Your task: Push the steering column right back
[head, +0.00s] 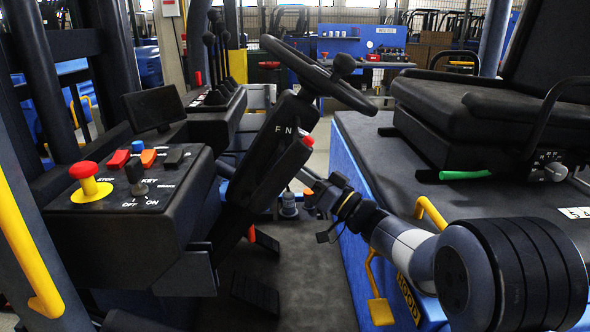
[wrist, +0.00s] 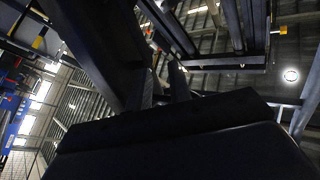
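The black steering column (head: 266,150) leans up and to the right from the floor, with F and N marks near its top. The steering wheel (head: 318,74), with a knob on its rim, sits on its upper end. My gripper (head: 313,196) is low at the column's right side, close to its seat-facing side; I cannot tell whether they touch. My gripper's fingers are small and dark here, so their opening is unclear. In the wrist view, a large dark slab, probably the column (wrist: 100,45), fills the upper left, and dark shapes hide the rest.
A console (head: 130,200) with a red stop button (head: 90,182) and a key switch stands at the left. The seat (head: 470,115) is at the right on a blue-sided base. Pedals (head: 255,293) are on the floor below the column. A yellow handle (head: 432,212) is beside my arm.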

